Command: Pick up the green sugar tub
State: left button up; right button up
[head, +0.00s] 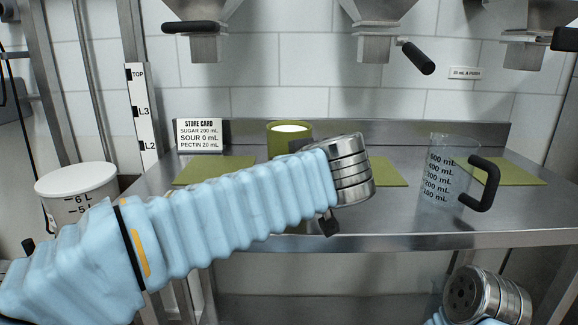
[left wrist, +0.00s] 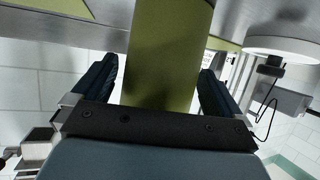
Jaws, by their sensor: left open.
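The green sugar tub (head: 289,130) stands upright on the steel counter, with white contents showing at its top. My left wrist hides its lower part in the head view. In the left wrist view the tub (left wrist: 168,50) lies between the two dark fingers of my left gripper (left wrist: 156,88).
A clear measuring jug (head: 446,172) with a black handle stands at the right of the counter (head: 300,242). Green mats (head: 215,170) lie on it, and a store card (head: 199,135) stands at the back. Steel hoppers (head: 375,35) hang above. A white bucket (head: 77,190) is at the left.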

aim_at(311, 126)
pick_arm(q)
jog(key=shift+w+a+f, duration=0.15)
jog(key=shift+w, duration=0.25)
jog(key=shift+c, duration=0.5)
jog(key=c, duration=1.2)
jog(key=shift+r, duration=0.6)
jog(key=d+r, duration=0.1)
jog(key=r, duration=0.1)
jog(key=s+d+r+p, duration=0.1)
jog(key=d+r, duration=0.1)
jog(key=r, duration=0.1)
jog(key=s+d+r, duration=0.1)
jog(key=r, duration=0.1)
jog(key=shift+d+r, duration=0.2)
jog(key=shift+r, duration=0.2)
jog(key=s+d+r+p, duration=0.2)
jog(key=s+d+r, duration=0.2)
jog(key=d, duration=0.4)
jog(key=shift+s, duration=0.25)
